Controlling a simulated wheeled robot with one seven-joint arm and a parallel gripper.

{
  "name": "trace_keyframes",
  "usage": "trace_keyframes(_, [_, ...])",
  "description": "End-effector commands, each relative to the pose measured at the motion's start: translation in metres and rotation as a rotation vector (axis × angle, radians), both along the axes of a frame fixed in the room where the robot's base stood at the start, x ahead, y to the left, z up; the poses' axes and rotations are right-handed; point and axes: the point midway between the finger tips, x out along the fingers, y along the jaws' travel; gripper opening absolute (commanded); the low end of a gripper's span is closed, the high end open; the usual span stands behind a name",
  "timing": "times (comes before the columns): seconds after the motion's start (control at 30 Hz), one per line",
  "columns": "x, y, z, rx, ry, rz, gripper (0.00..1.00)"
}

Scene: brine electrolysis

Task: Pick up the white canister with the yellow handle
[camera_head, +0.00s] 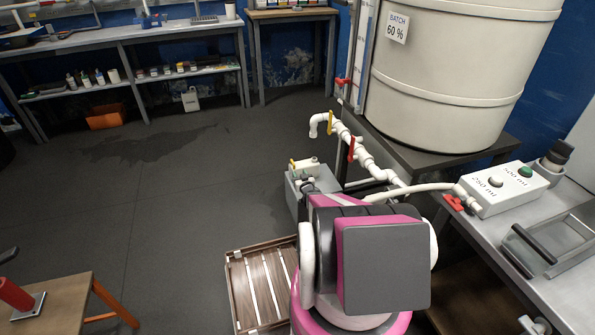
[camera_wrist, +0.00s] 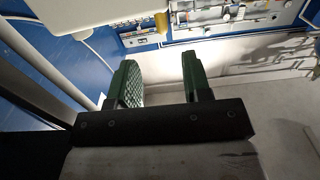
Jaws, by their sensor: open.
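A small white canister-like container (camera_head: 190,99) stands on the floor under the shelf bench at the back left of the head view. It is too small there to tell its handle's colour. My gripper (camera_wrist: 160,85) shows in the wrist view with its two green-lined fingers apart and nothing between them. It is far from that container, which I cannot make out in the wrist view. In the head view my own arm hides the gripper.
A large cream tank (camera_head: 455,85) stands on a dark stand at the right, with white piping (camera_head: 365,155) and red and yellow valve handles. A slatted wooden pallet (camera_head: 240,295) lies in front. The dark floor (camera_head: 165,215) between is clear.

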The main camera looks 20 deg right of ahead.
Motion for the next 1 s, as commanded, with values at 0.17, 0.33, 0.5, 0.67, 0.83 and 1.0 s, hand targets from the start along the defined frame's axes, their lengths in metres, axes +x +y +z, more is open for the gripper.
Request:
trace_keyframes(0.17, [0.011,0.0,-0.002,0.001,-0.015,0.006,0.45])
trace_keyframes(0.33, [0.036,0.0,-0.002,0.001,-0.014,0.005,0.45])
trace_keyframes(0.5, [0.054,0.0,-0.002,0.001,-0.012,0.005,0.45])
trace_keyframes(0.67, [0.063,0.001,-0.002,0.001,-0.012,0.005,0.45])
trace_keyframes(0.83, [0.088,0.0,-0.001,0.001,-0.013,0.005,0.45])
trace_keyframes(1.0, [0.107,0.001,-0.002,0.001,-0.011,0.004,0.45])
